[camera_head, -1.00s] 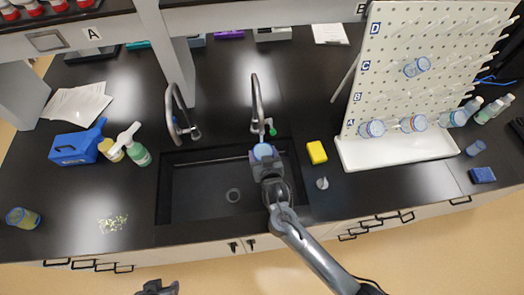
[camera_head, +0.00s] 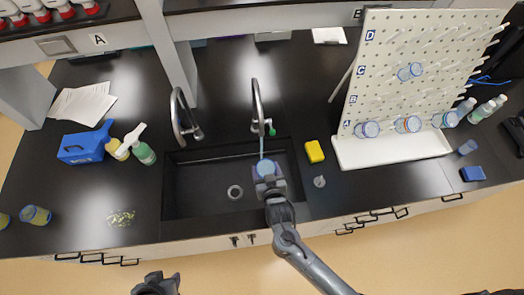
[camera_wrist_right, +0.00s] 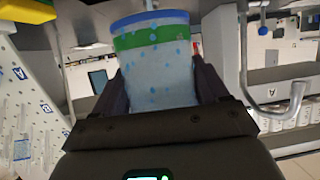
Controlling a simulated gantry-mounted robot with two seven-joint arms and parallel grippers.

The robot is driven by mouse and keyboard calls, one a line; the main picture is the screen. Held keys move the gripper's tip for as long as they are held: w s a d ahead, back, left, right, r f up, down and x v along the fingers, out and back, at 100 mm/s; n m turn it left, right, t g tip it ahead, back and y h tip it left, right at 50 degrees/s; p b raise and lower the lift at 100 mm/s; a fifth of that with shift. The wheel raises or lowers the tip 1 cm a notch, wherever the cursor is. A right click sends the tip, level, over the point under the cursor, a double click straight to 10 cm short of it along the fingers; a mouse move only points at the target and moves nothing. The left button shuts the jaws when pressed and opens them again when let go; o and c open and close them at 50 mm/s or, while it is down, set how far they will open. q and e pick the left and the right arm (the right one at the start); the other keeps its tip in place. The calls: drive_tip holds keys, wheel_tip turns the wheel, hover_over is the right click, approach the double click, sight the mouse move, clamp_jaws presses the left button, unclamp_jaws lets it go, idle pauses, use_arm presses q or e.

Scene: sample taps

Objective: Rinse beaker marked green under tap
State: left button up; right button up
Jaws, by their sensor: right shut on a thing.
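The beaker (camera_head: 266,167) is held over the right side of the sink (camera_head: 205,192). In the right wrist view the beaker (camera_wrist_right: 158,75) has a green band, a blue rim and blue droplets on its wall. My right gripper (camera_head: 270,182) is shut on it. The right tap (camera_head: 257,105) has a green handle (camera_head: 271,130). A thin bluish stream (camera_head: 261,146) runs from its spout down to the beaker. My left gripper (camera_head: 156,284) is at the bottom edge, away from the counter; its jaws are unclear.
A second tap (camera_head: 180,115) stands to the left. A yellow sponge (camera_head: 314,151) lies right of the sink, near a drying pegboard (camera_head: 415,75) with several vessels. Bottles (camera_head: 144,153) and a blue box (camera_head: 86,146) stand left. The sink's left half is free.

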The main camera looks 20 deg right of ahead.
drive_tip(key=p+v, duration=0.3)
drive_tip(key=v, duration=0.2)
drive_tip(key=shift+a+r+p, duration=0.1)
drive_tip(key=shift+p, duration=0.25)
idle(0.4)
drive_tip(key=o, duration=0.5)
drive_tip(key=c, duration=0.6)
